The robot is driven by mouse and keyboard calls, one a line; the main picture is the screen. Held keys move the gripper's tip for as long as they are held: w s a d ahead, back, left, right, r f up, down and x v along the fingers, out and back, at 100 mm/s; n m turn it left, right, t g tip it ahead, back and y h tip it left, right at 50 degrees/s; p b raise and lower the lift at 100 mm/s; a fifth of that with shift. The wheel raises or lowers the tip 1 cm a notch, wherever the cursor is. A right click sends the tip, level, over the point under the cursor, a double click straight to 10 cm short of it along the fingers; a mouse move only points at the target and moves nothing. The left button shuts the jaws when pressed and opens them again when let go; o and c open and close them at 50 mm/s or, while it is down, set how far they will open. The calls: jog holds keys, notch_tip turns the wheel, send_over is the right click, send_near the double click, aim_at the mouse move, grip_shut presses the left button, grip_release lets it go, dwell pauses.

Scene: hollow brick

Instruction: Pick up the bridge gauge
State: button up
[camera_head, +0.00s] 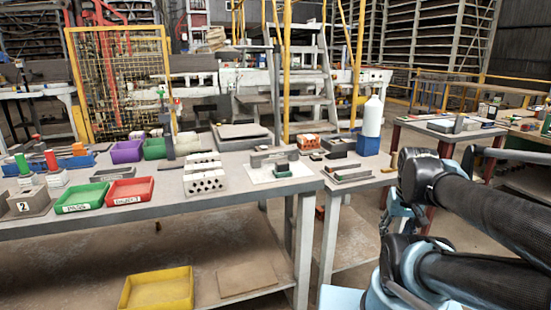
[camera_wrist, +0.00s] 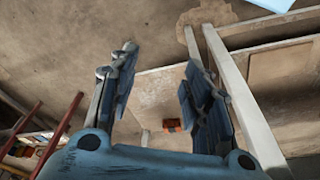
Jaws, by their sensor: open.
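A grey, bridge-shaped piece (camera_head: 272,155), which looks like the bridge gauge, stands on a white sheet (camera_head: 262,178) on the workbench in the head view. A small green-and-dark block (camera_head: 282,170) sits in front of it and partly hides it. My gripper (camera_wrist: 160,70) is open and empty in the wrist view, over floor and bench legs. No bridge gauge shows between its fingers. In the head view my arm is at the right, well apart from the gauge.
A white hollow brick (camera_head: 204,181) stands left of the sheet. Green (camera_head: 82,198) and red (camera_head: 131,191) trays lie further left. A side table (camera_head: 350,185) holds grey parts, a blue block and a white bottle (camera_head: 373,117). An orange object (camera_wrist: 172,125) is low in the wrist view.

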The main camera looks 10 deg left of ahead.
jog(key=w+a+r+m+g+y, duration=0.1)
jog(key=w+a+r+m, duration=0.1)
jog(key=w+a+r, duration=0.3)
jog(key=w+a+r+m, duration=0.1)
jog(key=w+a+r, duration=0.15)
jog(key=r, duration=0.45)
notch_tip(320, 180, up, 17)
jog(key=m+g+y, duration=0.3)
jog(key=m+g, duration=0.1)
jog(key=m, duration=0.4)
send_over(276, 151)
jog(key=w+d, duration=0.4)
jog(key=x, duration=1.1)
jog(key=shift+d+f, duration=0.15)
jog(key=shift+d, duration=0.1)
jog(key=shift+d+x, duration=0.15)
jog(key=shift+x, duration=1.2)
jog(key=shift+d+x, duration=0.15)
jog(key=shift+x, duration=1.2)
jog(key=shift+w+f, duration=0.1)
jog(key=shift+f, duration=0.3)
grip_shut()
